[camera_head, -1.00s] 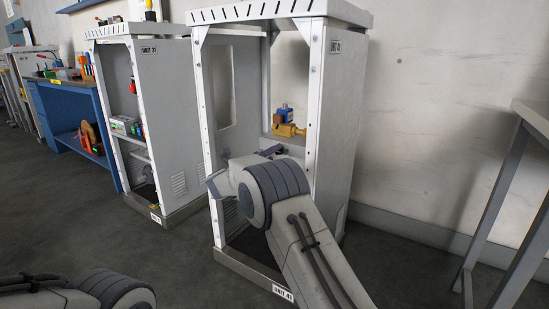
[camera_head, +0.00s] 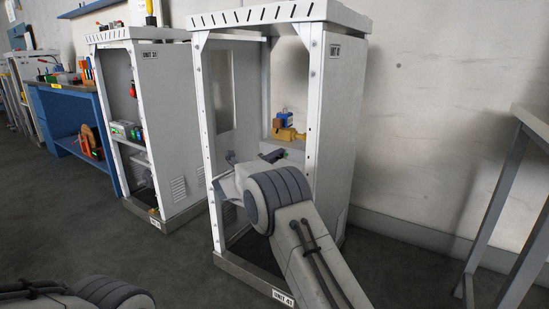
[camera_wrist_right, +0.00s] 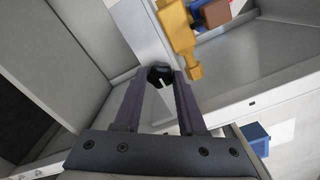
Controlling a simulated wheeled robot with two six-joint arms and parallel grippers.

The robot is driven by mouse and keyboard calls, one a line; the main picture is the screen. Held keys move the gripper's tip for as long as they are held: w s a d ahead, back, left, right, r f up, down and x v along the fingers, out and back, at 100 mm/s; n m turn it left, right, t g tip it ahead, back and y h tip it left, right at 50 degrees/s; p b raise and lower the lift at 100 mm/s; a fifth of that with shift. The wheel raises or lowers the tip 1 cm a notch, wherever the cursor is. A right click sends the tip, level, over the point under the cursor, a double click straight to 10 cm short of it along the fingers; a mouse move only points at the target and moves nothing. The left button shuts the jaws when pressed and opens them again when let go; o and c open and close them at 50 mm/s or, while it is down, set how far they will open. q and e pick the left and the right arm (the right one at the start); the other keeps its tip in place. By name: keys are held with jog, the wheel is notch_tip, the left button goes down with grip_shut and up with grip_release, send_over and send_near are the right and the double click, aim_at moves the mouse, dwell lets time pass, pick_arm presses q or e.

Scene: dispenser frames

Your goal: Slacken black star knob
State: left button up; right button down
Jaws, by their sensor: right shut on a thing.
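The black star knob (camera_wrist_right: 160,76) shows in the right wrist view as a small dark knob with a pale mark. It sits by a light grey panel inside the cabinet. My right gripper (camera_wrist_right: 160,81) has its two purple-grey fingers on either side of the knob and is shut on it. In the head view my right arm reaches into the open cabinet, and its dark gripper (camera_head: 271,156) shows only in part behind the wrist; the knob is hidden there. My left arm shows at the lower left, but its gripper is out of view.
The cabinet marked as a unit (camera_head: 345,130) has white posts close around my right arm. A brass valve with a blue top (camera_head: 287,131) stands on its shelf, close to the gripper. A second cabinet (camera_head: 168,120) and blue workbench (camera_head: 75,110) stand left; a table (camera_head: 500,200) stands right.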

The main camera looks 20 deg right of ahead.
jog(key=shift+a+n+p, duration=0.1)
jog(key=shift+n+p, duration=7.3)
jog(key=shift+n, duration=0.5)
jog(key=c, duration=0.5)
grip_release()
jog(key=p+v, duration=0.1)
jog(key=v, duration=0.9)
jog(key=shift+s+p, duration=0.2)
jog(key=shift+p, duration=0.15)
